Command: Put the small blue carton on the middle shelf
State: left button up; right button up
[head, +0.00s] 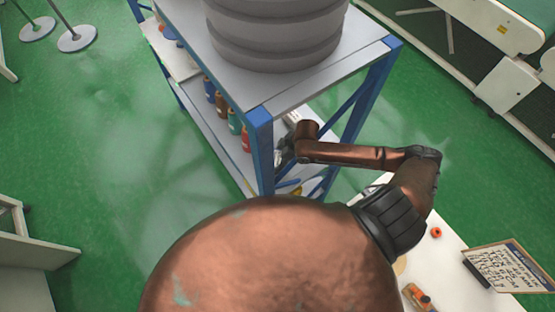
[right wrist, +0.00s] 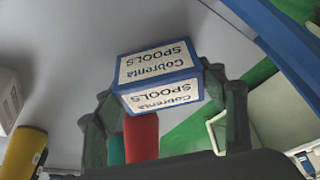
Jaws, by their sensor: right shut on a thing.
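The small blue carton (right wrist: 158,78) has white labels reading "Cobrenta SPOOLS", upside down in the right wrist view. My right gripper (right wrist: 165,98) is shut on it, with a dark finger on each side. In the head view my right gripper (head: 284,156) is beside the near blue post, partly hidden under the top shelf; the carton cannot be made out there. The middle shelf (head: 213,137) lies below the top one and bears a row of bottles. Whether the carton touches the shelf cannot be told. My left gripper is not in view.
A big grey drum (head: 275,35) stands on the top shelf (head: 290,92). Colored bottles (head: 233,121) line the shelf under it. Blue posts (head: 262,150) and braces frame the opening. A white table (head: 440,265) with small items is at lower right.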

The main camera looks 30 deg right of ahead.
jog(key=shift+f, duration=0.1)
jog(key=o, duration=1.3)
jog(key=shift+c, duration=0.2)
jog(key=v, duration=1.2)
